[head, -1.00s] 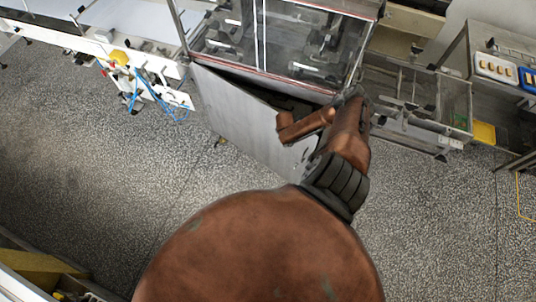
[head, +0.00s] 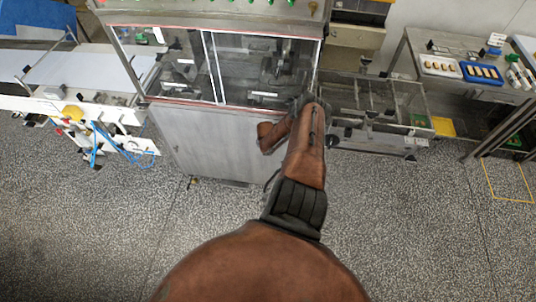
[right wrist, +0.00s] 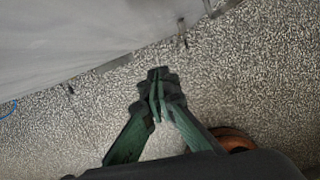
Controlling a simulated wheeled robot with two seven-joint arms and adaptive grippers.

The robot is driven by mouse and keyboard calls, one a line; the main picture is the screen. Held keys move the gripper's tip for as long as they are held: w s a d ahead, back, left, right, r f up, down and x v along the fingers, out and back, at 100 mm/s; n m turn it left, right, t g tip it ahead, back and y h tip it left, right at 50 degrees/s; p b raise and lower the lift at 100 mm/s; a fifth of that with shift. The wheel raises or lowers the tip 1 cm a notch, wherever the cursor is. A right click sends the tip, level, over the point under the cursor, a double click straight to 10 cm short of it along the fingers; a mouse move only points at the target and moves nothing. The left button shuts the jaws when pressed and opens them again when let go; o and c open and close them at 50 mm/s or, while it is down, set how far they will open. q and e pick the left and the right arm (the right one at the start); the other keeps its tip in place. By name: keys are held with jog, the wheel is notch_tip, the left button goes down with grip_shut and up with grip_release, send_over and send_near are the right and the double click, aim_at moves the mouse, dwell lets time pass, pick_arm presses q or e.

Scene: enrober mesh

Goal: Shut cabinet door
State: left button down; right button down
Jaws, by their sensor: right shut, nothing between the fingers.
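The cabinet door (head: 205,145) is the plain grey panel under the glass-fronted machine in the head view. It looks flush or almost flush with the cabinet front; my right arm hides its right edge, so I cannot tell if it is fully shut. In the right wrist view the grey panel (right wrist: 70,45) fills the upper left. My right gripper (right wrist: 160,76) is shut and empty, over the floor close to the panel's lower edge. I cannot tell if it touches the panel. In the head view my arm hides this gripper. My left gripper is out of view.
The glass-fronted machine (head: 235,65) stands above the door. A conveyor (head: 70,100) with blue tubes is at the left. A clear-sided metal frame (head: 375,105) and a table with trays (head: 483,72) are at the right. The speckled floor in front is clear.

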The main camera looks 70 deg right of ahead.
jog(key=s+a+r+p, duration=0.1)
jog(key=a+r+p, duration=0.2)
jog(key=a+r, duration=0.3)
notch_tip(320, 180, up, 4)
jog(key=shift+s+f, duration=0.15)
jog(key=shift+s, duration=0.05)
dwell(0.3)
jog(key=shift+a, duration=0.1)
